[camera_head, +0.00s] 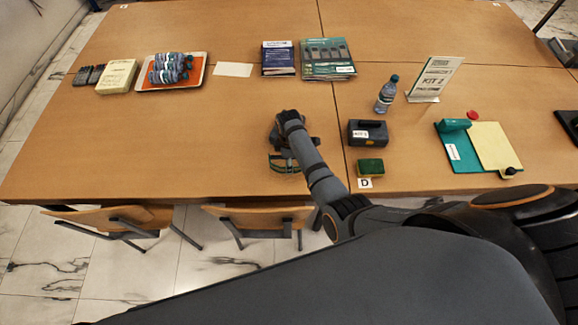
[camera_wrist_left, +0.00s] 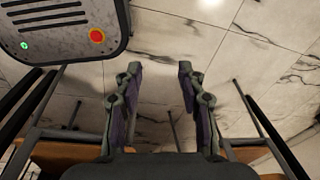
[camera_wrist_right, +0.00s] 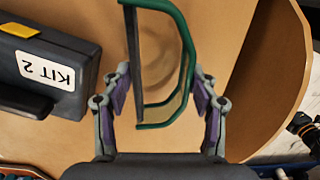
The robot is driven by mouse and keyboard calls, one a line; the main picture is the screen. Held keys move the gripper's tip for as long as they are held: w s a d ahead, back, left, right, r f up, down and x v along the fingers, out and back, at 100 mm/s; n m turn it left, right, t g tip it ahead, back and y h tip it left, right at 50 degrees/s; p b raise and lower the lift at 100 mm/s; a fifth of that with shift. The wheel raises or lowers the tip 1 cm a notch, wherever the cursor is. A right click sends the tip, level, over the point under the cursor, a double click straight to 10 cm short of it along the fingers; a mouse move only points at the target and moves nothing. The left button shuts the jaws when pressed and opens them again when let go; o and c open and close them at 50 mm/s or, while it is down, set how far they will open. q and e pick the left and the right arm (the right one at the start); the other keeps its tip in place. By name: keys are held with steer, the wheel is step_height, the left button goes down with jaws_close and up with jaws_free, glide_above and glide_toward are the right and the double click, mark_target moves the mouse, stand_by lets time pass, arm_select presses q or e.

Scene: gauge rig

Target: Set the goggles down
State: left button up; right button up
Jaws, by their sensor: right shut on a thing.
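The green-rimmed goggles (camera_head: 284,164) are at the table's near edge in the head view, left of the table seam. My right gripper (camera_head: 290,145) is shut on them. In the right wrist view the goggles (camera_wrist_right: 160,124) stand between the two fingers of the right gripper (camera_wrist_right: 160,92), with the tabletop behind them. I cannot tell whether they touch the table. My left gripper (camera_wrist_left: 160,70) is open and empty in the left wrist view, over the tiled floor. The head view does not show it.
A dark KIT 2 case (camera_head: 368,133) and a green-topped block (camera_head: 370,167) by a D label stand right of the goggles. A bottle (camera_head: 386,95) and sign (camera_head: 435,78) stand farther back. The table (camera_head: 150,150) is clear left of the goggles. Chairs (camera_head: 258,212) stand at the near edge.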

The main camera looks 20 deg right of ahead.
steer(key=shift+f+b, duration=0.3)
steer(key=shift+f, duration=0.65)
steer(key=shift+r, duration=0.2)
arm_select(q)
steer(key=shift+w+f, duration=0.55)
steer(key=shift+f, duration=0.3)
arm_select(e)
steer(key=shift+f, duration=0.1)
steer(key=o, duration=1.1)
arm_select(q)
steer(key=shift+s, duration=0.2)
arm_select(e)
steer(key=shift+o, duration=0.2)
arm_select(q)
step_height(320, 180, up, 13)
steer(key=p, duration=1.3)
steer(key=shift+f, duration=0.2)
arm_select(e)
step_height(320, 180, up, 12)
